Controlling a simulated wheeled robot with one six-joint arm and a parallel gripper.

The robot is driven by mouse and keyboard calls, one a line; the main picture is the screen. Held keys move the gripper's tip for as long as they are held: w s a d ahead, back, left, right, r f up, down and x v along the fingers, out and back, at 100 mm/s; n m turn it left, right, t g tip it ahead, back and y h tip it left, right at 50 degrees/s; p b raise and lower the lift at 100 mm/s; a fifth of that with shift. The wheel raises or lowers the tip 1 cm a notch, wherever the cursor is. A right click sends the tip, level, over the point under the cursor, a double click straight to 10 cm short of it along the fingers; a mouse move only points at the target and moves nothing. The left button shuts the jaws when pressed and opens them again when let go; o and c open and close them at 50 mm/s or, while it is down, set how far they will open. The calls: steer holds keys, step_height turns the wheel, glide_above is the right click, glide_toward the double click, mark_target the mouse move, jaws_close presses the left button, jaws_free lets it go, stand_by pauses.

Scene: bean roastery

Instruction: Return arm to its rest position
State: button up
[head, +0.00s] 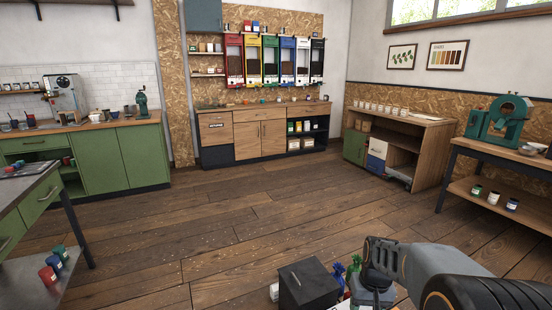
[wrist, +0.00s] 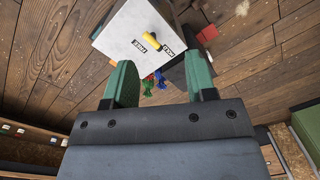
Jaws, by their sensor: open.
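My gripper shows in the wrist view (wrist: 160,85) with its two green fingers spread apart and nothing between them. In the head view my arm reaches in from the lower right, and my gripper (head: 372,282) is low over the items by my base; its fingers are hidden there. Beneath it in the wrist view are a white box (wrist: 125,40) with a yellow cylinder (wrist: 152,40) on it, and small blue and green items, apart from the fingers.
A metal-topped table (head: 25,185) stands at left, a wooden bench with a green machine (head: 498,120) at right.

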steer(key=s+a+r+t+p, duration=0.1)
steer(key=s+a+r+p, duration=0.1)
steer(key=r, duration=0.5)
steer(key=s+a+r+t+p, duration=0.1)
steer(key=s+a+r+p, duration=0.1)
steer(key=s+r+p, duration=0.3)
steer(key=s+a+r+n+t+p, duration=0.1)
steer(key=r+p, duration=0.4)
steer(key=r, duration=0.5)
steer(key=s+a+t, duration=0.1)
steer(key=s, duration=0.1)
steer(key=shift+s+a+h, duration=0.15)
steer(key=shift+s+h, duration=0.15)
steer(key=shift+s, duration=0.05)
steer(key=shift+a+r, duration=0.1)
steer(key=shift+r, duration=0.2)
steer(key=shift+c, duration=0.2)
